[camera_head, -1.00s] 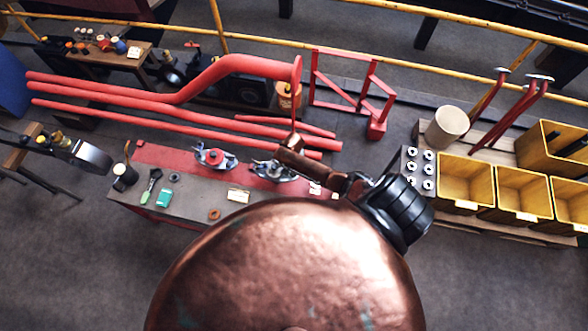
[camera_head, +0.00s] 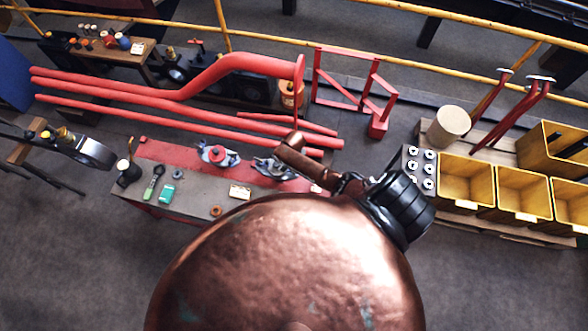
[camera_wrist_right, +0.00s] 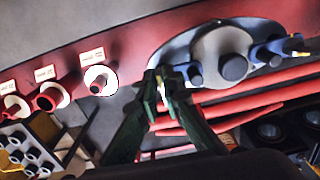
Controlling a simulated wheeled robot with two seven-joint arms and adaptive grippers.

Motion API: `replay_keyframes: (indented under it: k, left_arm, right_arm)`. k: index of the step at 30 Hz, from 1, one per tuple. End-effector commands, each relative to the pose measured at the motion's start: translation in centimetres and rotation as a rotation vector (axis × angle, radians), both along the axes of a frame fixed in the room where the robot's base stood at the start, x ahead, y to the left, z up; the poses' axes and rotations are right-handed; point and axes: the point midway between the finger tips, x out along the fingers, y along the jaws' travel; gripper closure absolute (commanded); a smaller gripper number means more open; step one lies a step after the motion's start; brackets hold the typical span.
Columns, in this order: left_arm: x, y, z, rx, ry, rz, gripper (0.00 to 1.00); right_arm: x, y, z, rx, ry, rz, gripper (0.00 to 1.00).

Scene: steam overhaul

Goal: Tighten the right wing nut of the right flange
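The right flange (camera_head: 270,168) lies on the red strip of the workbench in the head view, partly covered by my copper right arm. In the right wrist view this flange (camera_wrist_right: 222,62) is a grey oval with a round centre and a blue wing nut at each end. The right wing nut (camera_wrist_right: 190,73) is the one on the left of that view. The dark green fingertips of my right gripper (camera_wrist_right: 159,80) are close together, right beside that nut. I cannot tell whether they touch or grip it. The left flange (camera_head: 217,154) lies further left. My left gripper is not in view.
Red pipes (camera_head: 150,112) run behind the bench. A green-handled tool (camera_head: 153,184), a teal block (camera_head: 167,193) and a dark cup (camera_head: 129,174) stand on its left part. Yellow bins (camera_head: 465,184) stand at the right. Labelled round parts (camera_wrist_right: 100,80) line the bench in the wrist view.

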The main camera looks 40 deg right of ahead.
Motion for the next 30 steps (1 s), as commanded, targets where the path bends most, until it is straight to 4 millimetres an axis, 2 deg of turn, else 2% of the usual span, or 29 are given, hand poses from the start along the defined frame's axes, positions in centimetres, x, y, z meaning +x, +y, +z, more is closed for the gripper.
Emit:
replay_keyframes:
  k: [6, 17, 23, 30]
  left_arm:
    - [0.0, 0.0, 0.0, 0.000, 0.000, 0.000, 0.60]
    - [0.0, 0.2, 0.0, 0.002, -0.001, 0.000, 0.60]
    - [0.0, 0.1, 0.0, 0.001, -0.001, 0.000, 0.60]
    - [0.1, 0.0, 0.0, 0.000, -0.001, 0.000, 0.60]
  right_arm:
    - [0.0, 0.0, 0.0, 0.001, 0.001, 0.001, 0.77]
    - [0.0, 0.1, 0.3, 0.002, 0.000, 0.002, 0.77]
    - [0.0, 0.1, 2.6, 0.003, -0.002, 0.001, 0.77]
    - [0.0, 0.1, 7.4, 0.002, -0.002, 0.001, 0.77]
